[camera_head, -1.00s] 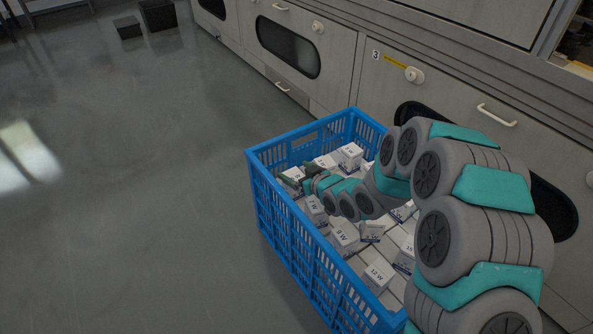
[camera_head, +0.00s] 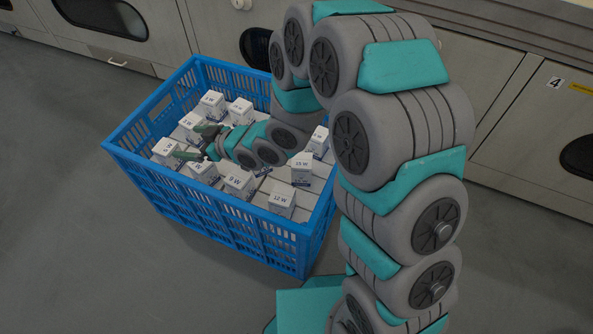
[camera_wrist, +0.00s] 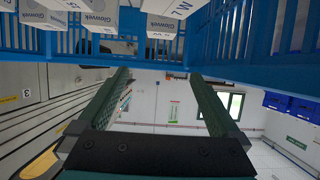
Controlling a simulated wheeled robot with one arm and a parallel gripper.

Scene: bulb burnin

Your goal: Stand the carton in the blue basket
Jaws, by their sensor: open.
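The blue basket (camera_head: 262,238) stands on the floor and holds several white cartons with watt labels, spread upright over a pale layer. One carton (camera_head: 165,150) stands by the left wall, and another reads 12 W (camera_head: 281,201) near the front right corner. I cannot tell which carton the task means. My gripper (camera_head: 194,144) is open over the left half of the basket, among the cartons. In the wrist view, the open fingers (camera_wrist: 160,82) have nothing between them. The basket's blue wall (camera_wrist: 215,70) and upside-down cartons (camera_wrist: 164,28) show beyond the fingertips. My arm hides part of the basket's right side.
Grey floor (camera_head: 60,210) is clear to the left and front of the basket.

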